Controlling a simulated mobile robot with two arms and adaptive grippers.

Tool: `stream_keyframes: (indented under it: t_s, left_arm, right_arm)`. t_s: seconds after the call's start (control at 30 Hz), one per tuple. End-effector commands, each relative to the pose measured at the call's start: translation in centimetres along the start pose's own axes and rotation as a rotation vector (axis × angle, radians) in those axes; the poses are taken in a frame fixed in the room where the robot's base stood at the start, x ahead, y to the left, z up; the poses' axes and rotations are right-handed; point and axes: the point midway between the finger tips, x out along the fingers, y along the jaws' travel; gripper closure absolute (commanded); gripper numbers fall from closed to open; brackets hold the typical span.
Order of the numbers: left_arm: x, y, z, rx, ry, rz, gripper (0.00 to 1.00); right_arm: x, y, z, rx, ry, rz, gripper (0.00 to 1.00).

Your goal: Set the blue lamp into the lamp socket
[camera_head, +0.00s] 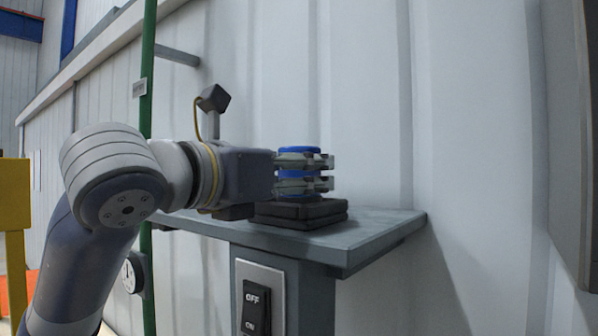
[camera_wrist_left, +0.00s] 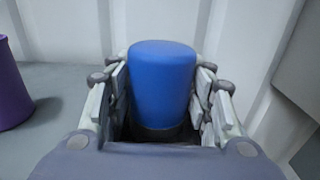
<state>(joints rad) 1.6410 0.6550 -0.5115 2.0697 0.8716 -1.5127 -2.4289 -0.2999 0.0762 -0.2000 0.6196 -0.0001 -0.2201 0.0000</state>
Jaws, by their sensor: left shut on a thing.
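The blue lamp (camera_head: 299,150) is a blue cylinder that stands upright at the dark, stepped socket (camera_head: 300,216) on a grey shelf. My left gripper (camera_head: 305,172) is shut on the lamp from the left, with its fingers on both sides. In the left wrist view the lamp (camera_wrist_left: 162,82) stands between the fingers, and its lower end meets a dark part. The gripper fingers hide part of the lamp, so I cannot tell whether it is fully seated in the socket. My right gripper is not in view.
The grey shelf (camera_head: 375,229) stands against a white ribbed wall. An OFF/ON switch (camera_head: 257,306) is on the post below it. A purple object (camera_wrist_left: 10,85) stands at the left in the wrist view. A green pole (camera_head: 146,100) rises behind my arm.

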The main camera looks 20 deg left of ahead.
Motion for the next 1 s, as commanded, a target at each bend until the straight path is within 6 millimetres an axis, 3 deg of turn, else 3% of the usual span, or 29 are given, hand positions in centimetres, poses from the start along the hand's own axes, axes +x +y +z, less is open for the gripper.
stream_keyframes:
  t_s: [0.23, 0.27, 0.37, 0.77, 1.0]
  left_arm:
    - [0.1, 0.0, -0.4, 0.0, 0.009, -0.001, 0.78]
    - [0.1, -0.1, -0.4, 0.0, 0.009, -0.001, 0.5]
    - [0.1, -0.1, -0.4, 0.0, 0.009, -0.001, 0.29]
    - [-0.2, 0.0, -0.2, 0.0, 0.005, 0.0, 0.29]
    - [-4.0, 0.1, -0.1, 0.002, 0.0, 0.002, 0.29]
  right_arm:
    - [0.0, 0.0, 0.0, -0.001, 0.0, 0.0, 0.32]
    - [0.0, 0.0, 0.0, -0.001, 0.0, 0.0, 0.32]
    - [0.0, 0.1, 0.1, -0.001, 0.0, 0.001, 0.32]
    - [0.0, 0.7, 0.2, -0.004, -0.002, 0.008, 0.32]
    - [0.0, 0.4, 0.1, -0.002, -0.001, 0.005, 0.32]
